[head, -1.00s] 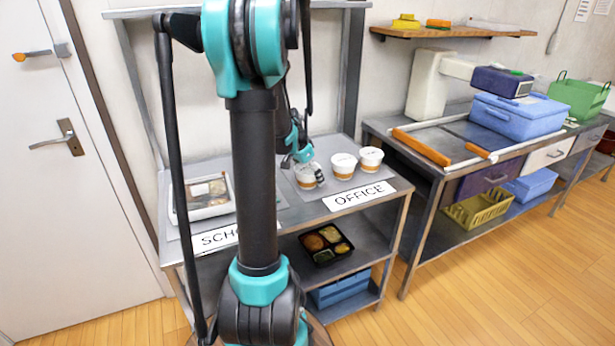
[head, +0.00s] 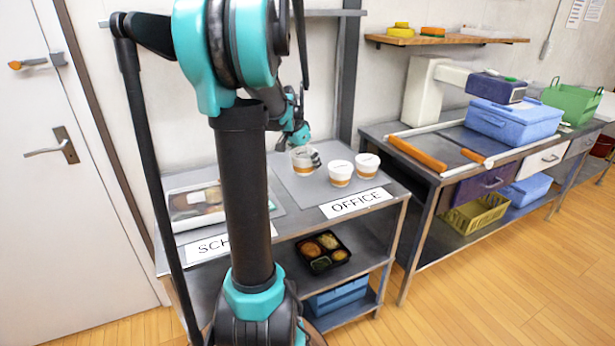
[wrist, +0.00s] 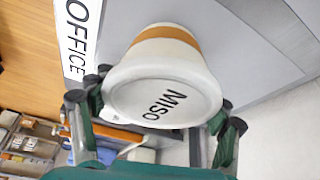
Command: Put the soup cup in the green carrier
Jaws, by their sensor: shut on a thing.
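A white soup cup with an orange-brown band (head: 303,158) is in my gripper (head: 312,158), raised a little above the grey mat behind the OFFICE label. In the wrist view the cup's lid (wrist: 165,95) reads MISO, and the fingers of my gripper (wrist: 158,112) are shut on either side of it. Two similar cups stand upright on the mat, a middle one (head: 340,173) and a right one (head: 367,165). The green carrier (head: 571,102), an open bin with handles, stands at the far right on the other bench. Its inside is mostly hidden.
A blue lidded box (head: 514,119) and a white and purple machine (head: 428,92) stand on the right bench, with an orange-ended roller frame (head: 416,153) in front. A clear-lidded tray (head: 196,203) sits at left. A black bento tray (head: 322,250) lies on the lower shelf.

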